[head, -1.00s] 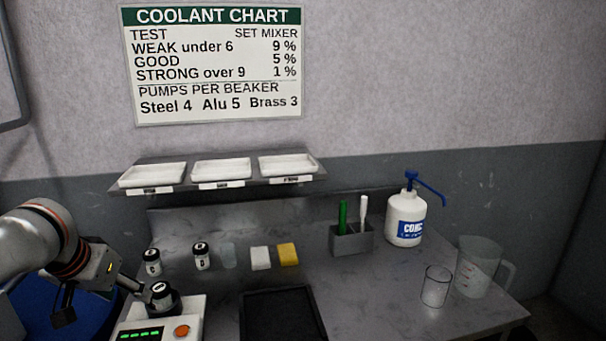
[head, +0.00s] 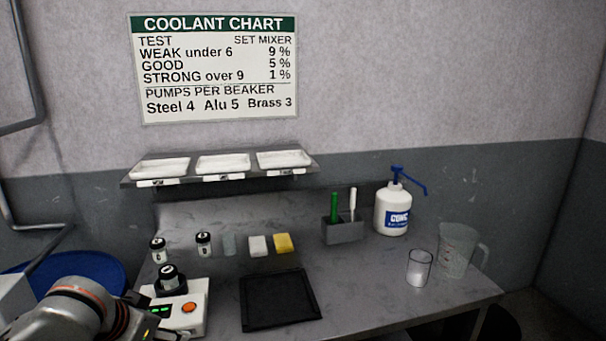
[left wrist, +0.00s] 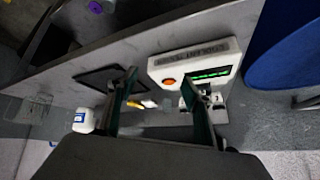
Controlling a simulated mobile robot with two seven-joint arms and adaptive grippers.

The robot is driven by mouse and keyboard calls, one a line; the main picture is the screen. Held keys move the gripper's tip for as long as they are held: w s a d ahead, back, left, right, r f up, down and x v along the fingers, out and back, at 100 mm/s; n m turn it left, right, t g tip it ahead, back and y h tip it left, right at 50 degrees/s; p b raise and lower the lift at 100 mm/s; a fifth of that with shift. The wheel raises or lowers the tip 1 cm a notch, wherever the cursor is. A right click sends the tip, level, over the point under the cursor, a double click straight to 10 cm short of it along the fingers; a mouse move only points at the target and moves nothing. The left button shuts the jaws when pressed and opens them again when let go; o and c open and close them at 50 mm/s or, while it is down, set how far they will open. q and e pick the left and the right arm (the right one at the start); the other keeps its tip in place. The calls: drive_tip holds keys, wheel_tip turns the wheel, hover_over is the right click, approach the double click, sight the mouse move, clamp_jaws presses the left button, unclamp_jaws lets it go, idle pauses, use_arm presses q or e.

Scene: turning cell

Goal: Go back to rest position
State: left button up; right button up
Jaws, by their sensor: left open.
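My left arm (head: 75,308) is at the lower left of the head view, in front of the white tester (head: 195,318); its fingers are hard to make out there. In the left wrist view my left gripper (left wrist: 159,78) has its two fingers spread, with nothing held between them. The tester (left wrist: 218,52) with its orange button and green display lies beyond the fingers. A dark-capped vial (head: 170,282) sits upright in the tester's dark holder. My right gripper is not in view.
A black tray (head: 280,323) lies right of the tester. Two vials (head: 159,251) (head: 204,244), a sponge (head: 282,243), a pen holder (head: 343,232), a pump bottle (head: 393,212), a beaker (head: 419,268) and a jug (head: 457,250) stand behind. A blue round surface (head: 100,268) is left.

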use_arm(q)
drive_tip(key=s+d+f+m, duration=0.2)
drive_tip(key=s+d+f, duration=0.15)
drive_tip(key=f, duration=0.25)
drive_tip(key=s+a+f+m+y, duration=0.1)
drive_tip(key=s+a+f+y, duration=0.25)
drive_tip(key=s+a, duration=0.4)
drive_tip(key=s+a+f+y, duration=0.3)
drive_tip(key=s+a+f, duration=0.15)
drive_tip(key=s, duration=0.55)
drive_tip(key=w+d+f+n+t+h, duration=0.1)
drive_tip(key=d+f+n+t+h, duration=0.2)
drive_tip(key=d+f+h, duration=0.4)
drive_tip(key=shift+w+d+f, duration=0.25)
drive_tip(key=shift+d+f, duration=3.7)
drive_tip(key=shift+f, duration=1)
